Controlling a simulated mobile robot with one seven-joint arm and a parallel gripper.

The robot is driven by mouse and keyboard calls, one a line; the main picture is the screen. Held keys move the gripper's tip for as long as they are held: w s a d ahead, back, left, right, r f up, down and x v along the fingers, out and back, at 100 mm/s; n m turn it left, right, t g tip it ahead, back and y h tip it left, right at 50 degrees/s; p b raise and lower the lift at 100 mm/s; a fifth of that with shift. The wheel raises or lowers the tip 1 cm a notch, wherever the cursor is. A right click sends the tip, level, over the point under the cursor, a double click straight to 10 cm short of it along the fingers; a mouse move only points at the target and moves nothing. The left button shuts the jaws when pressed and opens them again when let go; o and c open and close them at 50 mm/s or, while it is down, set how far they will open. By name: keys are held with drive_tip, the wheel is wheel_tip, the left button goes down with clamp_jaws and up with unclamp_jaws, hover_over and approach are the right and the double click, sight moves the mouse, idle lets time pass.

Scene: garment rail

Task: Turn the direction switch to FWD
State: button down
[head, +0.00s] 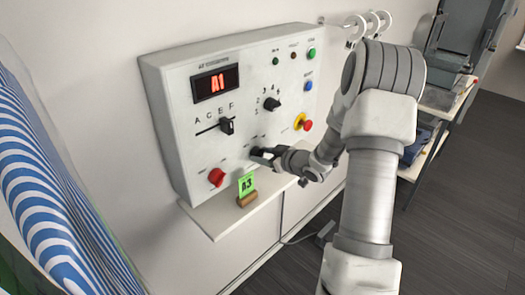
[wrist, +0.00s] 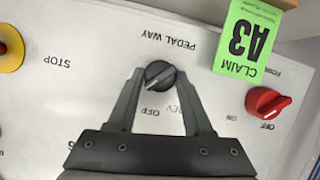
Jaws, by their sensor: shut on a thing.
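The direction switch (wrist: 160,74) is a small black round knob on the white control panel, below its PEDAL WAY label in the wrist view. My gripper (wrist: 158,80) is shut on this knob, with one finger on each side. The labels OFF and a partly covered one beside it, perhaps REV, show between the fingers; an FWD label cannot be made out. The knob has a pale pointer line that looks slanted, but its exact setting is unclear. In the head view my gripper (head: 264,156) reaches the lower middle of the panel (head: 165,110) and hides most of the knob.
A red knob (head: 217,177), a black selector (head: 227,126), another black selector (head: 272,103) and a red-and-yellow stop button (head: 304,123) surround it. The lit display (head: 216,83) reads A1. A green A3 claim card (head: 246,184) stands on the shelf (head: 216,225) below.

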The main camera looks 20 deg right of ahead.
idle(0.3)
drive_tip(key=shift+c, duration=1.6)
unclamp_jaws()
drive_tip(key=v, duration=1.7)
drive_tip(key=shift+s, duration=0.25)
